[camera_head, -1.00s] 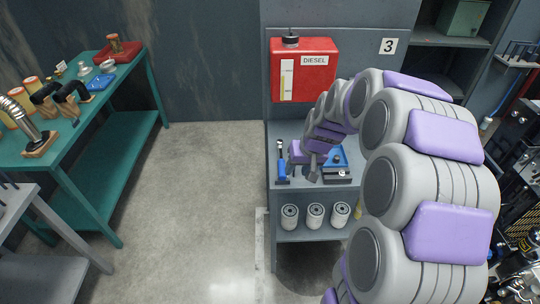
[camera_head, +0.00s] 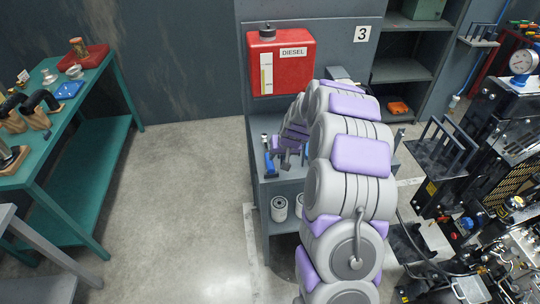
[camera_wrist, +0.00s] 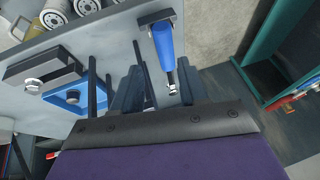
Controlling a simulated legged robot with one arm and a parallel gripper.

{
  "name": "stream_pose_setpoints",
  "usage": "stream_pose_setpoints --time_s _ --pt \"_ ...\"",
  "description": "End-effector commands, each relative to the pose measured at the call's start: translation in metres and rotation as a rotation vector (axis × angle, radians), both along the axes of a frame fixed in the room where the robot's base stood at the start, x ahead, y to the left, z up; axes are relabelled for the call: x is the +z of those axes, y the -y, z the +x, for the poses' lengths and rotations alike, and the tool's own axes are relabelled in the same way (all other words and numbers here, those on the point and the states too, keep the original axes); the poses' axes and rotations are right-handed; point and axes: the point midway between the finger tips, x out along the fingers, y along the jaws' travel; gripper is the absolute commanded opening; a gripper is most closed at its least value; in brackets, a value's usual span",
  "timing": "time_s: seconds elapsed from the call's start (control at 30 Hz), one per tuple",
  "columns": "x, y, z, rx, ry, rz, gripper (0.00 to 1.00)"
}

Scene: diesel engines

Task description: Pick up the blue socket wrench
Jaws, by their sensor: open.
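The blue socket wrench (camera_head: 269,159) lies near the left end of the grey workbench top, its metal head toward the wall. In the wrist view its blue handle (camera_wrist: 161,42) and metal end show between the two dark fingers of my gripper (camera_wrist: 158,84). My gripper (camera_head: 287,157) is open, just right of the wrench in the head view and partly hidden by my arm. I cannot tell how high the fingers are above the bench, and no grip on the wrench shows.
White filters (camera_head: 279,208) stand on the shelf below. A red diesel tank (camera_head: 281,64) hangs above the bench. The green table (camera_head: 92,95) is left, with open floor between; engine equipment is right.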

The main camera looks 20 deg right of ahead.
Motion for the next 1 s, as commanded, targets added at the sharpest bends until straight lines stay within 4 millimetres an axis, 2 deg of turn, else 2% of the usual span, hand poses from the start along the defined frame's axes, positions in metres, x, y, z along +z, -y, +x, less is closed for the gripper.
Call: stream_pose_setpoints --time_s 0.03,0.13,0.4,0.7,0.8,0.97,1.0 --pt "-0.012 -0.003 0.004 0.002 -0.002 0.000 0.43" --pt "-0.028 0.000 0.011 0.002 -0.003 0.004 0.43" --pt "-0.046 0.014 0.020 0.000 0.001 0.019 0.43" --pt "-0.087 -0.005 0.041 0.002 -0.008 0.007 0.43" --pt "-0.091 -0.005 0.046 0.002 -0.008 0.005 0.43" --pt "-0.087 -0.001 0.041 0.002 -0.004 0.011 0.43" --pt "-0.087 0.000 0.040 0.002 -0.004 0.012 0.46"
